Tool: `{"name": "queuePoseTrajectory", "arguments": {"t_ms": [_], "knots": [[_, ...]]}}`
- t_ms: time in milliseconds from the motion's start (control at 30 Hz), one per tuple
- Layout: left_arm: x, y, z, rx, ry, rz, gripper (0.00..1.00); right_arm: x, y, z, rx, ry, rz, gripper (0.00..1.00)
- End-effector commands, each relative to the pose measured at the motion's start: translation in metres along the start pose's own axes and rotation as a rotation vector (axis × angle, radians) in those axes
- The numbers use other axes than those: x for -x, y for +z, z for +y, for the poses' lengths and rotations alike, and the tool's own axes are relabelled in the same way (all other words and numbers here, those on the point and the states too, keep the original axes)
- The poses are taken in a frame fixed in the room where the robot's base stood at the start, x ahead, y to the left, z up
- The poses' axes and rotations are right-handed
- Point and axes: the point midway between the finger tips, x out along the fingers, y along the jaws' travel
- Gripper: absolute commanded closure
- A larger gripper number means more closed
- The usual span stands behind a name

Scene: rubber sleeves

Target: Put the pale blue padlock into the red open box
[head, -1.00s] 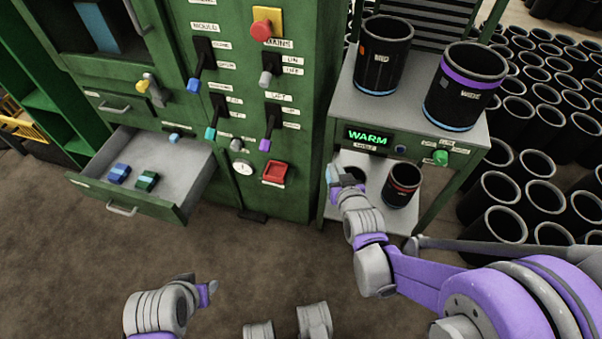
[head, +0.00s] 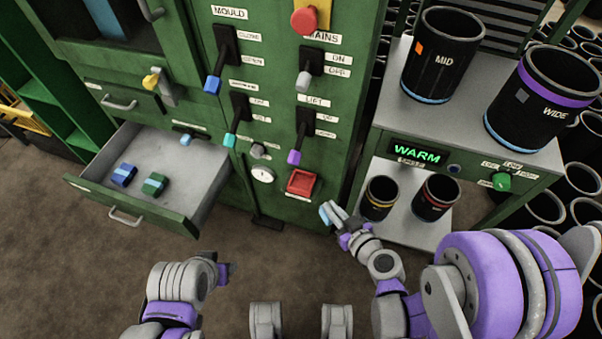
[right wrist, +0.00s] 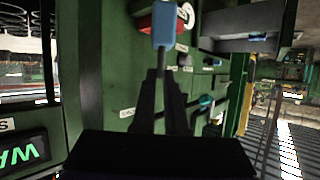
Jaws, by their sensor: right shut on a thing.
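My right gripper (head: 334,214) is shut on the pale blue padlock (right wrist: 164,28), whose grey shackle shows in the right wrist view. In the head view the padlock (head: 326,211) is small at the gripper's tip. The red open box (head: 302,182) is on the front of the green cabinet, up and left of the right gripper. In the right wrist view the red box (right wrist: 146,25) shows partly behind the padlock. The padlock appears apart from the box. My left gripper (head: 226,271) is low in the head view, and its jaws are unclear.
An open drawer (head: 195,210) holds a blue padlock (head: 123,176) and a green padlock (head: 154,184). Levers stick out above the red box. The warming stand (head: 470,155) at right bears large black sleeves on top and two smaller ones below.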

Motion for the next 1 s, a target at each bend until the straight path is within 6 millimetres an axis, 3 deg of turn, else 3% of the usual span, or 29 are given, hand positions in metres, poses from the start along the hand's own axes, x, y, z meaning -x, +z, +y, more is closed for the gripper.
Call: {"name": "queuePoseTrajectory", "arguments": {"t_ms": [33,300,500,800,1000], "knots": [[0.007,-0.002,0.000,0.000,0.000,0.002,0.50,-0.012,-0.009,-0.002,0.002,-0.005,0.002,1.00],[0.001,0.000,0.000,0.000,0.000,0.000,0.50,-0.082,-0.034,-0.003,0.000,-0.003,0.000,1.00],[-0.002,0.000,0.000,0.000,0.000,-0.001,0.50,-0.121,-0.051,-0.002,0.001,0.000,0.000,1.00],[-0.004,0.001,0.000,0.000,0.000,-0.001,0.50,-0.144,-0.060,-0.002,0.000,0.000,0.000,1.00],[-0.019,0.004,0.000,0.000,0.000,-0.004,0.50,-0.156,-0.030,-0.001,0.000,0.001,0.000,1.00]]}}
